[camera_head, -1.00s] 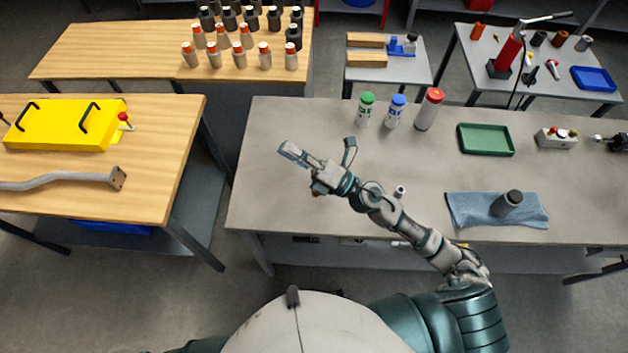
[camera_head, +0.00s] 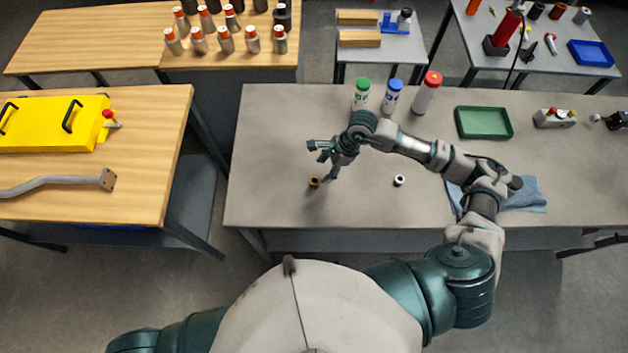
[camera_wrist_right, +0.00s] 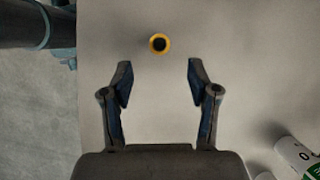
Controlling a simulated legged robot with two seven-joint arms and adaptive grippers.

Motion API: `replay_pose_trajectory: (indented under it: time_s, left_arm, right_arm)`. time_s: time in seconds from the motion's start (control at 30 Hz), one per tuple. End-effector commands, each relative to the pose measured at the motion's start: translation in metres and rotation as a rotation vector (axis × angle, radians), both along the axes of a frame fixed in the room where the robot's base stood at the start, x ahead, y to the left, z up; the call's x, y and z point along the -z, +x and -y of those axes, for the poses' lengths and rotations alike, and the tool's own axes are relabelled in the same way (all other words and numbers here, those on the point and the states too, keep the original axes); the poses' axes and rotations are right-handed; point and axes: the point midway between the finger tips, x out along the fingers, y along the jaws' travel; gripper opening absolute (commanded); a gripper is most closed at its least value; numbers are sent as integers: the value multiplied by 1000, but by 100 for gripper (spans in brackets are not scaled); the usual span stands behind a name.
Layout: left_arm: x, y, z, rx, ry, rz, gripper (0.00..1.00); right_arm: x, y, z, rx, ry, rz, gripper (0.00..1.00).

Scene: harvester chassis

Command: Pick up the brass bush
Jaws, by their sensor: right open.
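The brass bush (camera_head: 313,183) is a small yellow ring with a dark hole, standing on the grey bench top left of centre in the head view. In the right wrist view the brass bush (camera_wrist_right: 160,44) lies just beyond the fingertips, close to the midline between them. My right gripper (camera_head: 322,163) is open and empty, beside the bush, with its fingers spread. In the right wrist view both fingers of the right gripper (camera_wrist_right: 160,72) show apart, with bare bench between them. My left gripper is not in view.
A pale ring-shaped part (camera_head: 399,181) stands right of the bush. Green-capped (camera_head: 361,95), blue-capped (camera_head: 392,97) and red-capped (camera_head: 426,94) bottles stand behind my right arm. A green tray (camera_head: 484,136) and blue cloth (camera_head: 526,198) lie further right. The bench around the bush is clear.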

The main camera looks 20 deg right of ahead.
Motion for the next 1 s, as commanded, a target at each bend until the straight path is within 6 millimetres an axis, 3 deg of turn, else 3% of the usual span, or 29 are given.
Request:
replay_pose_trajectory:
  time_s: [0.1, 0.37, 0.6, 0.9, 0.93, 1.0]
  left_arm:
    - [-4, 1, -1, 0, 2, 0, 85]
    - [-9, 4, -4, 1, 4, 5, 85]
    - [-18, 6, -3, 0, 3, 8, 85]
    - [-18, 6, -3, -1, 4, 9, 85]
    - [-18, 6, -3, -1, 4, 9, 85]
    - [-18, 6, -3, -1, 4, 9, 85]
  right_arm:
    - [20, 0, -8, 0, 3, -3, 60]
    - [40, 1, -17, 0, 4, -2, 60]
    - [74, 2, -32, 1, 4, -3, 60]
    - [82, 3, -35, 1, 4, 0, 60]
    - [82, 3, -35, 1, 4, 0, 58]
    - [82, 3, -35, 1, 5, 0, 40]
